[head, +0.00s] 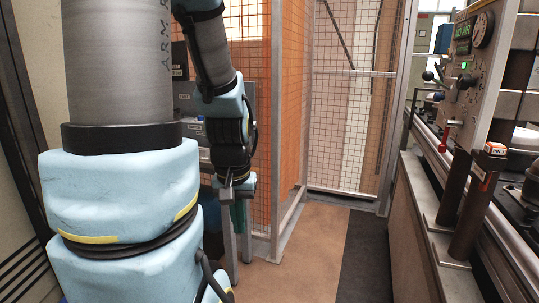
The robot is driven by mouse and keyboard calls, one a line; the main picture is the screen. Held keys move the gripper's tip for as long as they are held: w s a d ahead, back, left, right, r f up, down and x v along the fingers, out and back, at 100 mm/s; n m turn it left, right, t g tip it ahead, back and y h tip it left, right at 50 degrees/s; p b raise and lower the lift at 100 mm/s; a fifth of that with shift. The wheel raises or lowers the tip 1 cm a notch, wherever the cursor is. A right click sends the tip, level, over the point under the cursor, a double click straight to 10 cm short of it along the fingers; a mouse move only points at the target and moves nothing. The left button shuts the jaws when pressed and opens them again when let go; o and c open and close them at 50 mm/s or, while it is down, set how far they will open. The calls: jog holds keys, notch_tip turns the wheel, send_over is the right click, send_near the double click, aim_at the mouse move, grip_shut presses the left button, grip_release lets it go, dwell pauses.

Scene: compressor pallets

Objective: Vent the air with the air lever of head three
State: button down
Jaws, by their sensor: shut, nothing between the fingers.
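A grey control panel (486,62) stands at the upper right, with a lit green lamp, a display and a round dial on it. A lever with dark ball knobs (433,77) sticks out from the panel's left side. A red-handled lever (446,136) sits lower, by the rail. I cannot tell which lever is the air lever of head three. My gripper (231,186) hangs pointing down left of centre, far from the panel and its levers. It looks shut and empty, and its fingertips are small in this view.
An orange mesh fence (250,60) with a grey frame stands behind my gripper. A mesh gate (350,130) closes the far end. A dark post with a red-and-white box (495,149) stands at the bench's front edge. The brown floor (310,240) between is clear.

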notch_tip(320, 180, up, 4)
jog(key=shift+f+p, duration=0.2)
jog(key=shift+p, duration=0.75)
